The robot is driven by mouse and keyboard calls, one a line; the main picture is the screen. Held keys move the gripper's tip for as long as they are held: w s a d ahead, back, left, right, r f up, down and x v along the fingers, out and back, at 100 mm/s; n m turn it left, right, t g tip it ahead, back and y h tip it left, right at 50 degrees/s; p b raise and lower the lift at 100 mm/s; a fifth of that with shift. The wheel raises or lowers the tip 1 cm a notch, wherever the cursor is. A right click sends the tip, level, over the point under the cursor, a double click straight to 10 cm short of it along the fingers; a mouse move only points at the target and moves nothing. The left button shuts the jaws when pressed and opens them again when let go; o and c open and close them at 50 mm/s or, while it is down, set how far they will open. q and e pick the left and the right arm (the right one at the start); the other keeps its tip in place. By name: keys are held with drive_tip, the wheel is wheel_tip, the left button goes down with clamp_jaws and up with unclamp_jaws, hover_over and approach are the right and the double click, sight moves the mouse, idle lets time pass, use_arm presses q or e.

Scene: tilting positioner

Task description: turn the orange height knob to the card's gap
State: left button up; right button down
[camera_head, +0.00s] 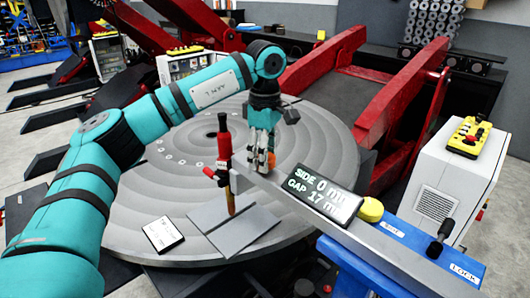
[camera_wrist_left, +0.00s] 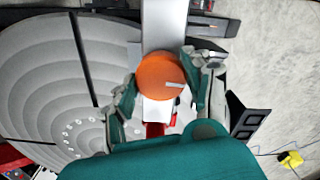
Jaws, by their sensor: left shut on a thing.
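The orange height knob (camera_wrist_left: 158,77) shows in the left wrist view as a round disc with a pale mark pointing right. My left gripper (camera_head: 262,163) is shut around it, with a finger on either side. In the head view the fingers mostly hide the knob. A dark display (camera_head: 318,194) on the grey beam reads "SIDE 0 mm" and "GAP 17 mm". The small white card (camera_head: 163,234) lies on the round table; its writing is too small to read. The red torch (camera_head: 223,148) points down at a grey plate (camera_head: 235,230). My right gripper is out of view.
The grey beam (camera_head: 385,252) runs from the torch to a blue stand (camera_head: 400,240) with a "LOCK" label and black knob (camera_head: 440,238). A yellow knob (camera_head: 371,210) sits beside the display. The large round table (camera_head: 130,210) lies below. Red frames (camera_head: 400,120) stand behind.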

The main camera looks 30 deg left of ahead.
use_arm(q)
drive_tip(key=m, duration=0.3)
drive_tip(key=shift+m, duration=0.4)
drive_tip(key=shift+s+m+p, duration=0.1)
drive_tip(key=shift+m+p, duration=0.25)
drive_tip(key=shift+m, duration=1.35)
drive_tip(key=o, duration=1.2)
wheel_tip(320, 180, up, 12)
